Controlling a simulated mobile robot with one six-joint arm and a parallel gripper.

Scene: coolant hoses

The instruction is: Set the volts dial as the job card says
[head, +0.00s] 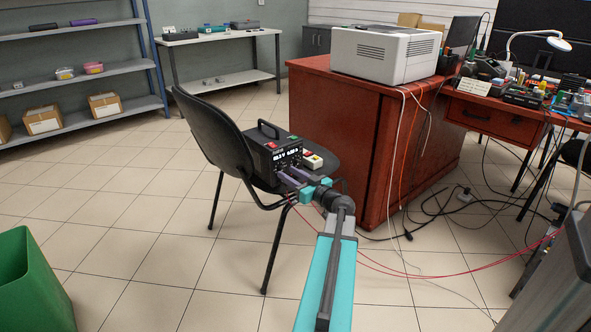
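A black box-shaped unit (272,150) with a carry handle stands on the seat of a black chair. A lit display (286,155) with white characters is on its front; the characters are too small to read surely. I cannot make out the volts dial, as my gripper (287,178) covers the lower front of the unit. My gripper's purple fingers point at that front, close to it; I cannot tell if they touch it or how far apart they are. A pale card with lines of writing (461,114) stands at the desk's edge; its writing is unreadable, and I cannot tell if it is the job card.
A small yellowish box with a red button (313,160) is beside the unit on the chair (216,130). A red-brown desk (335,135) carries a white machine (383,53). Cables lie on the floor at right. A green bin (32,285) is at lower left. Floor left of the chair is clear.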

